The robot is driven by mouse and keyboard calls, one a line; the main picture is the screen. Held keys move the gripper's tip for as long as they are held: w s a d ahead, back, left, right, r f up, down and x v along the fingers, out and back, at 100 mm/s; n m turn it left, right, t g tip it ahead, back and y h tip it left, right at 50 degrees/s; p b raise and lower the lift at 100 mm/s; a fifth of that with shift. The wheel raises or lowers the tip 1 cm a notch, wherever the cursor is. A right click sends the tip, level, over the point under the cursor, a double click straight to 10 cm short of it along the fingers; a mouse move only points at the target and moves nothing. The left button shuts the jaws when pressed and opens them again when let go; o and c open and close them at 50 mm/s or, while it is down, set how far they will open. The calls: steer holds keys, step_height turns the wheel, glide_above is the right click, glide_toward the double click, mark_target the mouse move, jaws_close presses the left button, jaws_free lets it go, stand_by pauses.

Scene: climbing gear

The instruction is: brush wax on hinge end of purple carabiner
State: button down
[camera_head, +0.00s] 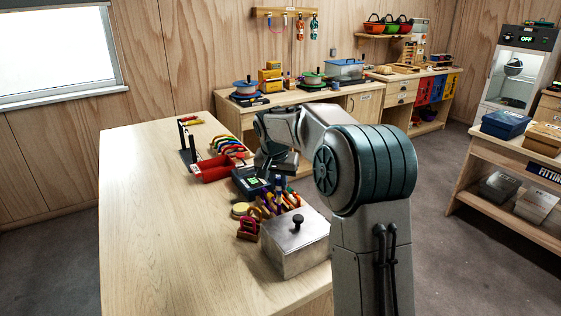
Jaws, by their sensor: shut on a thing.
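My gripper (274,172) points down over the right side of the large wooden table, beside a dark device with a lit green screen (252,181). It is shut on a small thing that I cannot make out. Below it is a cluster of colored gear. A purple piece (266,204) among yellow and red ones there may be the purple carabiner; its hinge end cannot be told. A round yellowish disc (241,209), perhaps wax, lies left of the cluster. No brush can be clearly identified.
A metal box with a black knob (296,240) stands at the table's near right. A red tray (213,168), a row of colored carabiners (229,147) and a dark upright stand (187,145) are farther back. The table's left half (160,220) is clear.

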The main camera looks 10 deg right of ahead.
steer(key=r+p, duration=0.1)
steer(key=r, duration=0.2)
steer(key=shift+w+d+p, duration=0.15)
steer(key=shift+d+p, duration=0.05)
steer(key=shift+p, duration=0.15)
steer(key=shift+r+p, duration=1.3)
steer(key=shift+r, duration=0.5)
steer(key=shift+f, duration=0.1)
